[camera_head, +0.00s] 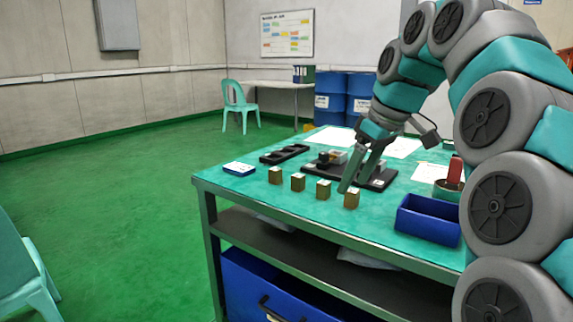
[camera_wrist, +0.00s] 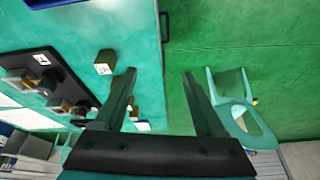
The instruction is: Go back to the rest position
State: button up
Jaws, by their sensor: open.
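My gripper (camera_head: 360,172) is above the teal-topped table (camera_head: 235,193) in the head view, pointing down near the right end of a row of small brass-coloured blocks. In the wrist view its two fingers (camera_wrist: 158,82) stand wide apart with nothing between them. The rightmost block (camera_head: 351,200) stands close below the fingers in the head view. Other blocks stand to its left, such as one at the left end (camera_head: 275,175). One block (camera_wrist: 103,62) shows apart from the fingers in the wrist view.
A black fixture plate (camera_head: 378,180) lies behind the gripper, with a black holder (camera_head: 284,154) to its left. A blue bin (camera_head: 428,220) and a cup with a red item (camera_head: 447,188) stand to the right. A green chair (camera_head: 240,105) and blue drums (camera_head: 331,97) are behind.

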jog(key=s+f+m+g+h, duration=0.1)
jog(key=s+f+m, duration=0.3)
jog(key=s+f, duration=1)
jog(key=s+d+f+m+g+h, duration=0.1)
jog(key=s+f+m+g+h, duration=0.1)
jog(key=s+f, duration=1.2)
jog(key=s+m+g, duration=0.1)
jog(key=s+m, duration=0.1)
jog(key=s, duration=0.4)
jog(key=shift+s+d+f+m+g, duration=0.15)
jog(key=shift+d+f+m+g, duration=0.15)
jog(key=shift+f, duration=0.05)
